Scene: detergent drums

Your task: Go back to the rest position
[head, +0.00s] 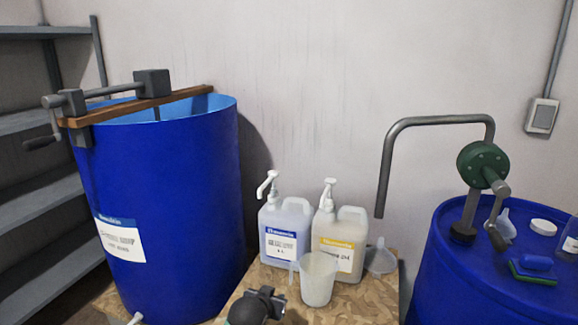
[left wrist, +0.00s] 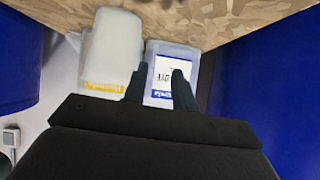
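My left gripper (head: 268,299) shows at the bottom edge of the head view, low in front of the wooden board and beside the clear measuring cup (head: 318,279). In the left wrist view its two dark fingers (left wrist: 158,86) stand apart with nothing held between them. Beyond them are the blue-labelled jug (left wrist: 165,60) and a yellow-labelled one (left wrist: 103,84), partly covered by a pale shape. In the head view the blue-labelled jug (head: 285,232) and the yellow-labelled jug (head: 340,238) stand upright with white pumps. My right gripper is not in view.
A large blue open drum (head: 170,210) with a crank on a wooden bar stands left. A blue drum (head: 450,270) with a green hand pump (head: 482,165) stands right, a sponge (head: 536,263) on its top. A funnel (head: 380,258) lies by the jugs on the board (head: 245,298).

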